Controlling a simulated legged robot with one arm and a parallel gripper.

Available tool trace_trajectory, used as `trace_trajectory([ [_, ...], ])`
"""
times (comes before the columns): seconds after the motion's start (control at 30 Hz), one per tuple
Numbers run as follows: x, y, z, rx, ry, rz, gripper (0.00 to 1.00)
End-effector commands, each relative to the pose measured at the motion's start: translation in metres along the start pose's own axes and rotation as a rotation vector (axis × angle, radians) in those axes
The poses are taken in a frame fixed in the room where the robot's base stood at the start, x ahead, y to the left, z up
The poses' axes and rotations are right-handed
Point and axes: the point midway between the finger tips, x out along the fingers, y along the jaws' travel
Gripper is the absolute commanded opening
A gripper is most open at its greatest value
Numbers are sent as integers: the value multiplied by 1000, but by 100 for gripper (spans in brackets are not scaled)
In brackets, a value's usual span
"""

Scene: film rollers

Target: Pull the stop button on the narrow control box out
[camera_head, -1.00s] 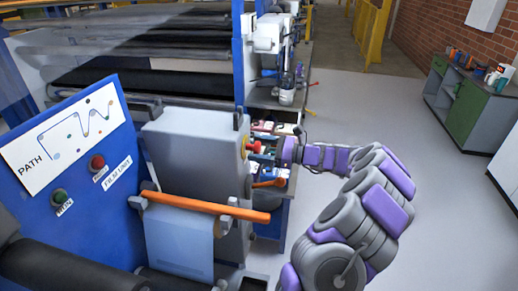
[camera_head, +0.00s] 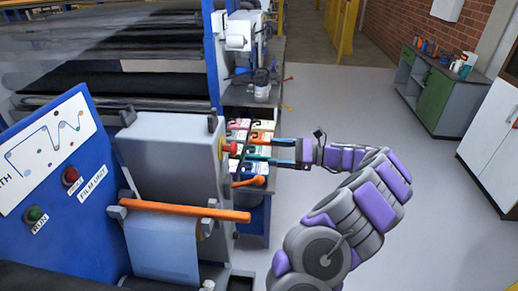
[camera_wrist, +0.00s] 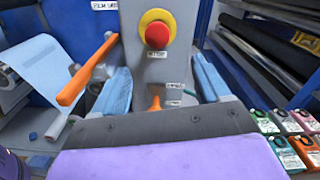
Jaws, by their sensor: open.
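The red stop button (camera_head: 229,148) sticks out of the right face of the narrow grey control box (camera_head: 165,150). In the wrist view the round red stop button (camera_wrist: 157,35) sits on a yellow ring near the top of the control box (camera_wrist: 185,50), with a small label below it. My gripper (camera_head: 247,151) is open and empty, its blue fingers pointing left toward the button, with a gap between. In the wrist view my gripper (camera_wrist: 160,80) shows a blue finger on each side, below the button.
An orange bar (camera_head: 185,210) crosses in front of the box above a pale film sheet (camera_head: 162,245). An orange lever (camera_head: 250,181) lies just below the button. Coloured cartons (camera_head: 258,138) stand behind my fingers. The floor at right is clear up to a green cabinet (camera_head: 435,98).

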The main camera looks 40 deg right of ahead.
Motion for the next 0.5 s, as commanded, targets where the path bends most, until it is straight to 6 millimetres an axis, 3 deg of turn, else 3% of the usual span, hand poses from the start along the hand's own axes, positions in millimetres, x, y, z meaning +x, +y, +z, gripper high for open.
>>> trace_trajectory([
  [0.2,-31,-1,0,0,2,-1,75],
  [0.5,-42,0,-1,0,3,-1,75],
])
